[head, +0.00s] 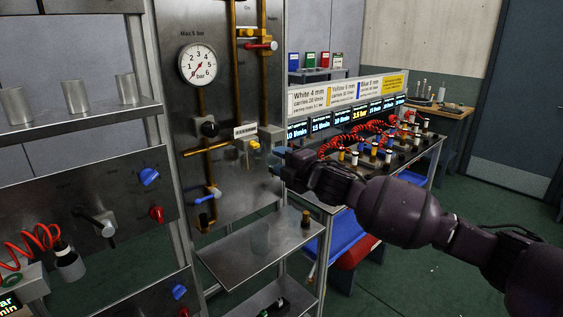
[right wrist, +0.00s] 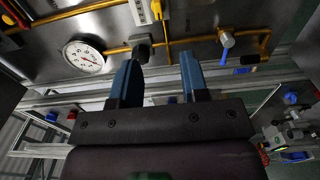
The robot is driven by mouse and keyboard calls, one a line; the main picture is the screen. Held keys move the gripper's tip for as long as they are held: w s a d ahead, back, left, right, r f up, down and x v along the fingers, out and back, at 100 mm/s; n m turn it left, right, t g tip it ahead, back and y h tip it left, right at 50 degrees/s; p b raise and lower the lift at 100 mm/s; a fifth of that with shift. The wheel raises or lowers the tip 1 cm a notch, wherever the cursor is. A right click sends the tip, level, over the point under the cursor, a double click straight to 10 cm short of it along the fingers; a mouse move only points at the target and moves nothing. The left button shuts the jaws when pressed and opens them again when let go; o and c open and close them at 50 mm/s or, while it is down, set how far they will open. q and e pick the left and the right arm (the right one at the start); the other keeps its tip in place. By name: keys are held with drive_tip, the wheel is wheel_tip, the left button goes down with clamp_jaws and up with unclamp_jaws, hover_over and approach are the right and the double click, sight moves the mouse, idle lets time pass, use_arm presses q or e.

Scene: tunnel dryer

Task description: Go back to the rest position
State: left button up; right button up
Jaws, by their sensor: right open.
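My right arm comes in from the right in the head view. My right gripper (head: 277,160) is in front of the steel panel, just right of the yellow knob on the pipework. In the right wrist view the two blue fingers of my right gripper (right wrist: 158,75) are apart with nothing between them. They point toward the panel with the gauge and pipes. My left gripper does not show in either view.
The steel panel (head: 225,112) carries a round gauge (head: 198,63), brass pipes and a blue-handled valve (head: 208,195). A steel shelf (head: 240,258) below holds a small dark bottle (head: 305,219). A bench with red coiled hoses (head: 352,138) stands behind my right arm. Green floor (head: 450,260) is open at right.

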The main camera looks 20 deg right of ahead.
idle(0.3)
drive_tip(key=s+a+f+m, duration=0.3)
drive_tip(key=s+f+m, duration=0.8)
drive_tip(key=f, duration=0.4)
drive_tip(key=s+d+f+m+g+h, duration=0.2)
drive_tip(key=s+f+m, duration=0.3)
drive_tip(key=s+f, duration=0.7)
drive_tip(key=s+d+f+m+g+h, duration=0.2)
drive_tip(key=s+f+m+g+h, duration=0.1)
drive_tip(key=s+f, duration=0.9)
drive_tip(key=shift+s+d+m+h, duration=0.3)
drive_tip(key=shift+s+m+h, duration=0.4)
drive_tip(key=shift+s+m, duration=0.45)
